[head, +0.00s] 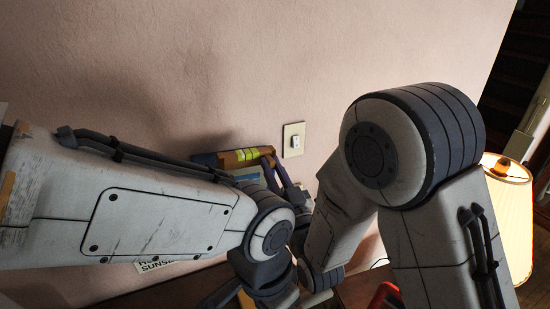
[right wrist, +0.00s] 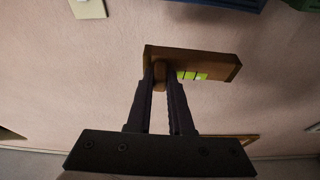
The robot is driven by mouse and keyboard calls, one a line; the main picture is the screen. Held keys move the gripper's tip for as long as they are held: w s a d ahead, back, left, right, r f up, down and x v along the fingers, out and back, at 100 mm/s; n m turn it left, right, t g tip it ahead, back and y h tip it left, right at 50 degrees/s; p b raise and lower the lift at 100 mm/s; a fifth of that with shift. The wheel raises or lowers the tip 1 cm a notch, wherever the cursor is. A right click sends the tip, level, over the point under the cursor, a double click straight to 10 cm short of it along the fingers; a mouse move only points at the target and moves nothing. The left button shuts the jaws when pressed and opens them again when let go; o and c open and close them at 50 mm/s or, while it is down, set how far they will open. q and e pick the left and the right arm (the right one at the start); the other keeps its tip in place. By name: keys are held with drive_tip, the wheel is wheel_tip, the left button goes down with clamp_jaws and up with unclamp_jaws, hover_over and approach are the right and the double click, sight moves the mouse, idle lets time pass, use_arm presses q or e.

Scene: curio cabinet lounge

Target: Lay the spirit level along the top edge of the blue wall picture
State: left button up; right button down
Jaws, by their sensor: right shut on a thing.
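The spirit level is a brown bar (head: 246,157) with yellow-green vials. It also shows in the right wrist view (right wrist: 215,65). My right gripper (right wrist: 160,82) is shut on it near one end; in the head view its dark fingers (head: 273,166) reach up to the level. The blue wall picture (head: 249,174) is partly visible just below the level in the head view, mostly hidden behind my arms. In the right wrist view a dark blue edge (right wrist: 222,4), likely its frame, is at the top, with bare wall between it and the level. My left gripper's fingers are not visible.
A light switch (head: 293,139) is on the wall right of the level. A lit lamp (head: 510,215) stands at the right. A lettered sign (head: 160,265) shows below my left arm. A red object (head: 383,296) is at the bottom. The wall above is bare.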

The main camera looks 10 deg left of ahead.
drive_tip(key=shift+w+a+f+p, duration=0.15)
drive_tip(key=shift+w+a+p, duration=0.35)
drive_tip(key=shift+w+a, duration=0.6)
drive_tip(key=shift+w+a+f+p, duration=0.1)
drive_tip(key=shift+w+a+p, duration=0.5)
drive_tip(key=shift+w, duration=0.9)
drive_tip(key=shift+w+a+f+p, duration=0.15)
drive_tip(key=shift+w+a+p, duration=0.2)
drive_tip(key=shift+w+a, duration=0.8)
drive_tip(key=f+b, duration=0.2)
drive_tip(key=shift+w+f+b, duration=0.3)
drive_tip(key=shift+b, duration=0.05)
drive_tip(key=shift+f+b, duration=0.25)
drive_tip(key=shift+b, duration=0.2)
drive_tip(key=c, duration=0.7)
unclamp_jaws()
drive_tip(key=shift+c, duration=0.2)
